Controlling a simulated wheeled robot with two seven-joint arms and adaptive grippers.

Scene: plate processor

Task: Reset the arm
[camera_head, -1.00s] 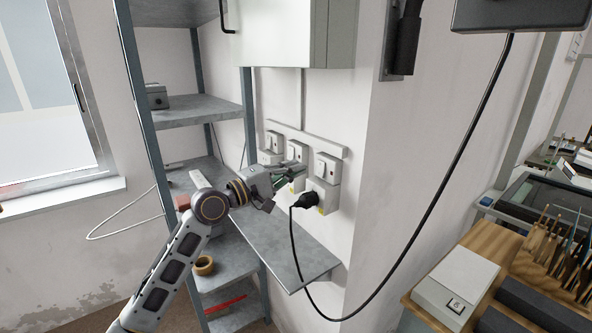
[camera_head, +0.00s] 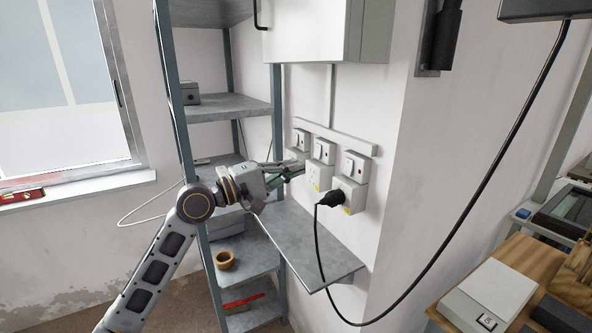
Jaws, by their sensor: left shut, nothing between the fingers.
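My left arm comes in from the lower left, and my left gripper (camera_head: 285,172) is shut and empty. It is in front of the row of wall sockets and switches (camera_head: 322,160), above the small wall shelf (camera_head: 307,250). From this view I cannot tell whether its fingertips touch the sockets. A black plug (camera_head: 330,199) sits in the right-hand socket, and its black cable hangs down and loops up to the right. My right gripper is not in view.
A grey metal rack (camera_head: 225,107) stands behind my left arm, with a tan roll (camera_head: 225,260) on a lower shelf. A white wall cabinet (camera_head: 325,30) hangs above the sockets. A wooden bench (camera_head: 520,262) is at the right.

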